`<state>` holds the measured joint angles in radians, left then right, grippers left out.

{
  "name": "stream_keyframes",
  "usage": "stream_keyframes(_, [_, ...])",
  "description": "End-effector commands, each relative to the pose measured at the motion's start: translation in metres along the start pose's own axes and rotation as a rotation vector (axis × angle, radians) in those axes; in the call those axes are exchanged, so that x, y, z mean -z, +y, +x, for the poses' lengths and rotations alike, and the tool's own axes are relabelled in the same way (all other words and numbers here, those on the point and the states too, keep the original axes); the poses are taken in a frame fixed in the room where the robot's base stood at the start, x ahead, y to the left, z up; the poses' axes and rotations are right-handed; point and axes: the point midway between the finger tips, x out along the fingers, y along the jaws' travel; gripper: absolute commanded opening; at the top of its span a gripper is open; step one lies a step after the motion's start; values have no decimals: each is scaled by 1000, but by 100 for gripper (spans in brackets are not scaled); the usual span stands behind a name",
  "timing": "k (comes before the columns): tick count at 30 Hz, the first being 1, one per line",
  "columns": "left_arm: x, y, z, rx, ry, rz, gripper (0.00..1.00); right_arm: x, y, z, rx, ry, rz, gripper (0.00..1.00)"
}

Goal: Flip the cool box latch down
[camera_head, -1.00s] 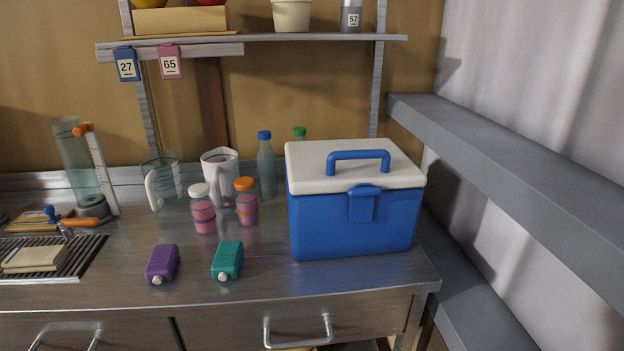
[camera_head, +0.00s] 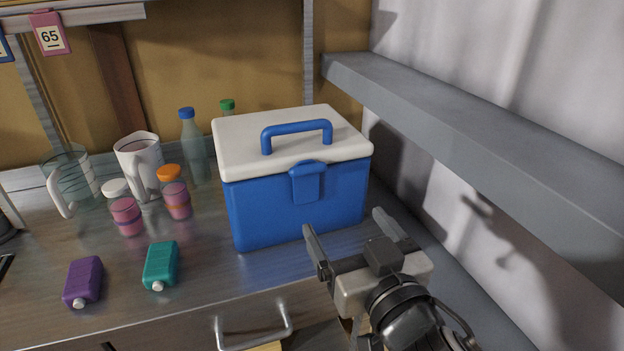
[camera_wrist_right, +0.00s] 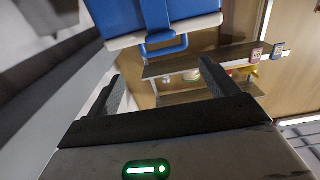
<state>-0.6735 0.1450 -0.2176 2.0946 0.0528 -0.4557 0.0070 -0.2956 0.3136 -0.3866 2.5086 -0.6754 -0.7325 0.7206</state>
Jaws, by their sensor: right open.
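The cool box (camera_head: 290,205) stands on the metal counter, with a blue body, a closed white lid and an upright blue handle (camera_head: 298,131). Its blue latch (camera_head: 308,184) is on the front, at the lid's edge, and hangs down against the body. My right gripper (camera_head: 345,225) is open and empty, in front of the box, below and to the right of the latch. In the right wrist view the cool box (camera_wrist_right: 190,12) appears upside down, beyond the open fingers (camera_wrist_right: 158,82). My left gripper is not in view.
A teal bottle (camera_head: 161,265) and a purple bottle (camera_head: 84,282) lie on the counter to the left. Jars, a white jug (camera_head: 140,165) and a blue-capped bottle (camera_head: 194,150) stand left of the box. A grey ledge (camera_head: 470,130) runs along the right wall.

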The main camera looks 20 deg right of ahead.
Motion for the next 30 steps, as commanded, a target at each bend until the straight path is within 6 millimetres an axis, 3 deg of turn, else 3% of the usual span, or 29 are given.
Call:
stream_keyframes(5, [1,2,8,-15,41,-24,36,-3,-1,20,5,4,-7,86])
stream_keyframes(12, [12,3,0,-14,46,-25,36,2,-1,72,2,-2,-9,86])
stream_keyframes(21, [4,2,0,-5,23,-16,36,0,-1,128,4,-4,-7,86])
stream_keyframes(30, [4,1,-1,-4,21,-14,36,-2,-2,147,5,-6,-6,86])
